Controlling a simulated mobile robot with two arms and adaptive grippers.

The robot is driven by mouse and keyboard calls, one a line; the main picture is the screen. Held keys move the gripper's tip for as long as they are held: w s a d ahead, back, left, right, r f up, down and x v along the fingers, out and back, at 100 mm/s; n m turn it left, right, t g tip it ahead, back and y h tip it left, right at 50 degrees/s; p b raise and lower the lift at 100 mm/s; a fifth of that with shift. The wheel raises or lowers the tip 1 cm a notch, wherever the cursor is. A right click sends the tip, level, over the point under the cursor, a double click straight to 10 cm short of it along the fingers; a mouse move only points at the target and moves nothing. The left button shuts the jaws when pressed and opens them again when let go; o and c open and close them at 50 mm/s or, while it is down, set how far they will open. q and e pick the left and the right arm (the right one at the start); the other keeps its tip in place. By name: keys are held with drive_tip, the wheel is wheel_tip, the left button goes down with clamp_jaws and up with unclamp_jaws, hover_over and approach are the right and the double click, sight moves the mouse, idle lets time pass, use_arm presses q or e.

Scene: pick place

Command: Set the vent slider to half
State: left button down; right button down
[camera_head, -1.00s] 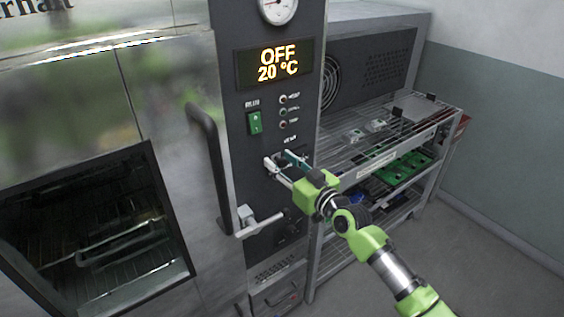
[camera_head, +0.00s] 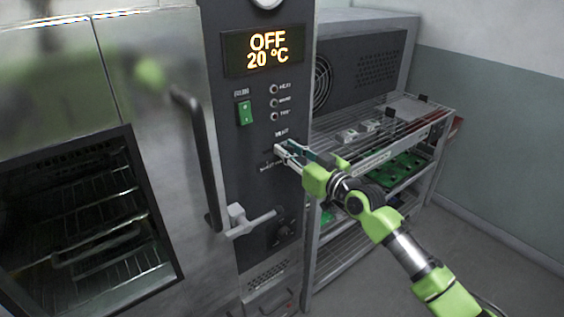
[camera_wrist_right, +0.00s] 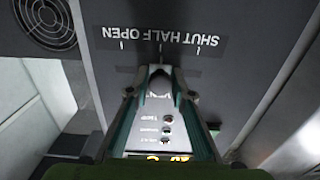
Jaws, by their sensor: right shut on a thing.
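The vent slider is on the dark control panel (camera_head: 262,185) of the oven, under the VENT label (camera_head: 281,133). My right gripper (camera_head: 283,150) is shut on the slider's knob, which its fingers mostly hide. In the right wrist view, upside down, the slider scale (camera_wrist_right: 172,37) reads SHUT, HALF, OPEN with three tick marks. The fingertips of my right gripper (camera_wrist_right: 160,72) line up with the middle tick, at HALF. My left gripper is not in view.
A display (camera_head: 265,52) reads OFF, 20 °C. A green switch (camera_head: 244,112), small indicators and a door handle (camera_head: 199,150) are left of or above the gripper. A latch lever (camera_head: 250,221) sticks out below. A wire rack (camera_head: 345,150) with boards stands at the right.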

drive_tip(key=shift+w+d, duration=0.1)
drive_tip(key=shift+d, duration=0.05)
drive_tip(key=c, duration=1.8)
unclamp_jaws()
drive_tip(key=shift+c, duration=0.2)
drive_tip(key=v, duration=1.2)
